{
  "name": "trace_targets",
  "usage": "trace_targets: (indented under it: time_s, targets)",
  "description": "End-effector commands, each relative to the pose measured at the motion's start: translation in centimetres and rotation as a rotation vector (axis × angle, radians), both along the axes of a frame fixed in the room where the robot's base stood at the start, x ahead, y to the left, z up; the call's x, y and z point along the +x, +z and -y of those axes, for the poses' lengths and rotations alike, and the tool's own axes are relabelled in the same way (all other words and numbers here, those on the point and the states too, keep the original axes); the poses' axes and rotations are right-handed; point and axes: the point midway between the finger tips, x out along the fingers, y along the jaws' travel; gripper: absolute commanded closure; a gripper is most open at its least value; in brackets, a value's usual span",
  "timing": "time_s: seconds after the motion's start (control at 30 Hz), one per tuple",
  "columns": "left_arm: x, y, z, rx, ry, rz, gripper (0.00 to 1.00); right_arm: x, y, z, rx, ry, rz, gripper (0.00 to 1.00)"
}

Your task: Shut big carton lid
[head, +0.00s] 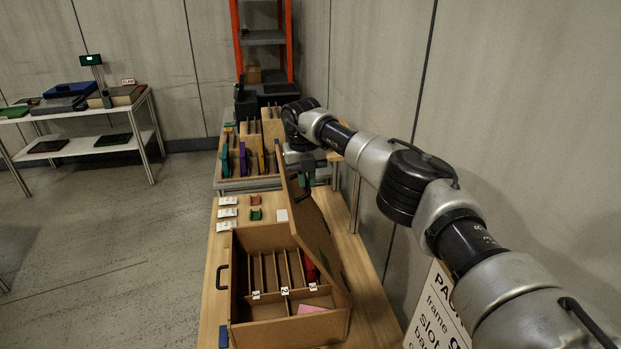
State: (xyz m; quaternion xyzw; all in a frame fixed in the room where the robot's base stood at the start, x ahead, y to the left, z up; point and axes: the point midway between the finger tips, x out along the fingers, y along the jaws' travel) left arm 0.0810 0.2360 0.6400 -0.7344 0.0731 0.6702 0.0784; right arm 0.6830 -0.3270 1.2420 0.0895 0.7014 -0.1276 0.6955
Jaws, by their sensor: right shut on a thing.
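The big brown carton (240,270) stands on the wooden table with upright dividers, numbered slots, a red item and a pink sheet inside. Its lid (318,240) is up, standing steeply along the carton's right side, so the carton is open. My right gripper (300,178) is at the far upper edge of the lid and is shut on it; the fingertips are partly hidden behind the lid. My left gripper is out of view.
Small white cards (228,212) and red and green parts (255,207) lie on the table (212,285) behind the carton. A rack of coloured panels (245,165) stands further back. A wall is close on the right; the floor on the left is clear.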

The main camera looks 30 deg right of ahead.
Motion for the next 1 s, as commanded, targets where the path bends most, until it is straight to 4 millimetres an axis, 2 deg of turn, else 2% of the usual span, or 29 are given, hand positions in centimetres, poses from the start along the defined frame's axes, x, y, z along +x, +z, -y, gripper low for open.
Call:
trace_targets:
  time_s: [0.17, 0.2, 0.37, 0.63, 0.77, 0.87, 1.0]
  targets:
    - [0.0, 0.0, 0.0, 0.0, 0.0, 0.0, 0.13, -0.1, -0.1, -0.1, 0.001, 0.009, -0.004, 1.0]
    - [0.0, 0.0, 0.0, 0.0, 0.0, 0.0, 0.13, -0.1, -0.1, -0.1, 0.0, 0.009, -0.005, 0.86]
    - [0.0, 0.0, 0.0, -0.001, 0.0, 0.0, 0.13, -0.1, -0.1, -0.1, 0.0, 0.006, -0.003, 0.62]
    - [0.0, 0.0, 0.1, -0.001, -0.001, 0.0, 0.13, 0.0, 0.0, 0.0, -0.001, 0.003, -0.001, 0.61]
    - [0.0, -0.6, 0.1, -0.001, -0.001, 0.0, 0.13, 0.1, 0.7, 0.0, 0.0, 0.002, 0.001, 0.61]
    - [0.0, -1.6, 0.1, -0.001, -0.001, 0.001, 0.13, 0.1, 2.2, -0.2, 0.0, 0.002, 0.003, 0.61]
    - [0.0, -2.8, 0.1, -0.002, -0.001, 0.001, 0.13, 0.1, 5.2, -0.4, 0.0, 0.002, 0.004, 0.61]
